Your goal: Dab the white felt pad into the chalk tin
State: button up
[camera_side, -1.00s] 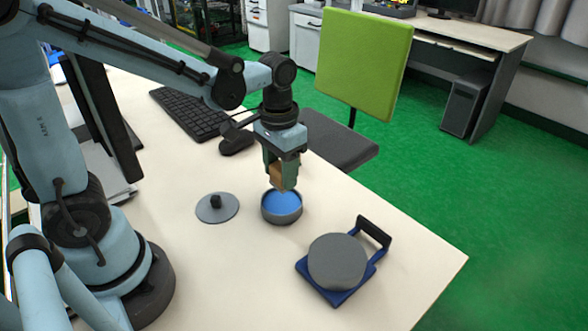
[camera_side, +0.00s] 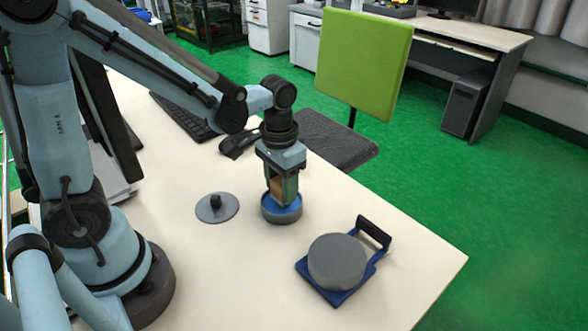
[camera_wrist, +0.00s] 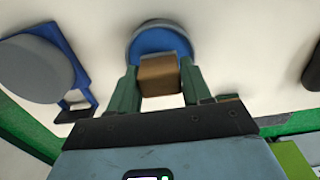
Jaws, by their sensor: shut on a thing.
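The tin (camera_side: 281,217) is a round grey dish with a blue inside, standing on the table. It also shows in the wrist view (camera_wrist: 160,40). My gripper (camera_side: 283,196) points down over the tin and is shut on a brown block (camera_side: 277,186), which also shows in the wrist view (camera_wrist: 159,78). The block's lower end is down at the tin's opening, within the rim as seen from the side. No white felt is visible; the underside of the block is hidden, so I cannot tell whether it touches the blue inside.
A flat grey disc (camera_side: 217,208) with a black knob lies left of the tin. A thick grey disc (camera_side: 338,261) sits on a blue base (camera_side: 343,296) with a black handle to the right. A keyboard (camera_side: 184,117) lies behind. The table's right edge is near.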

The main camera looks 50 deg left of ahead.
aim_at(281, 181)
jog(key=shift+f, duration=0.6)
dwell(1.5)
jog(key=shift+r, duration=3.55)
